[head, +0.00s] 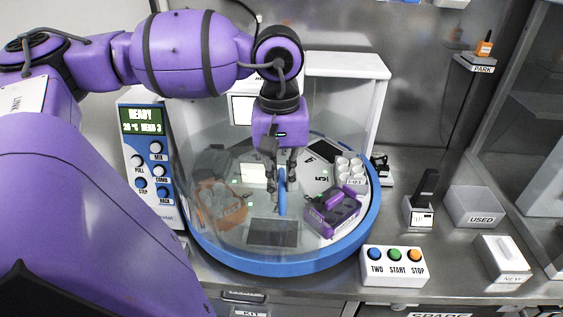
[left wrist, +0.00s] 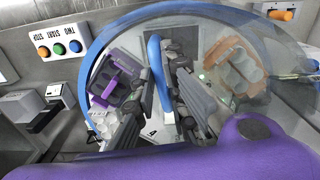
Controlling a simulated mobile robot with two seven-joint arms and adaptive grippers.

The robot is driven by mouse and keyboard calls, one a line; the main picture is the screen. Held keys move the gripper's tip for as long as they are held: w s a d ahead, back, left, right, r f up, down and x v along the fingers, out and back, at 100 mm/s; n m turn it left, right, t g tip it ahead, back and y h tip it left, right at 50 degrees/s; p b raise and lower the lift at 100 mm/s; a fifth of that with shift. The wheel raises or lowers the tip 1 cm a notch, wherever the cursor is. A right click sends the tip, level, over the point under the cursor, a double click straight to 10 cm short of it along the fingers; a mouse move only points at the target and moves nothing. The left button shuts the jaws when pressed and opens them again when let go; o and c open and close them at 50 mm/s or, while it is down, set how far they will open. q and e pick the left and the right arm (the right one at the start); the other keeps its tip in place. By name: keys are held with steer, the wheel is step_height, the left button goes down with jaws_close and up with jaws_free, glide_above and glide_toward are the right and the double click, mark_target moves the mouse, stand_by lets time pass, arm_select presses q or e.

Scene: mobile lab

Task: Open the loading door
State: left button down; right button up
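The loading door is part of the clear curved wall (head: 222,222) around the round machine; its exact edges are hard to make out. A blue upright handle bar (head: 282,197) stands at the front of this wall. The bar also shows in the left wrist view (left wrist: 156,62). My left gripper (head: 283,181) points down at the bar, with one finger on each side of it. In the left wrist view the fingers (left wrist: 161,76) look apart, with the bar between them; firm contact does not show. My right gripper is not in view.
Inside stand a purple rack (head: 333,212), an orange rack (head: 220,203) and white cups (head: 349,168). A blue rim (head: 290,266) borders the machine. A button box (head: 394,267) sits front right, the display panel (head: 148,155) left. USED (head: 473,205) and NEW (head: 503,258) bins stand right.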

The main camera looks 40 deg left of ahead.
arm_select(q)
steer(key=c, duration=1.8)
jaws_free()
steer(key=shift+o, duration=0.2)
steer(key=shift+r, duration=0.1)
step_height(320, 180, up, 12)
steer(key=shift+a, duration=0.15)
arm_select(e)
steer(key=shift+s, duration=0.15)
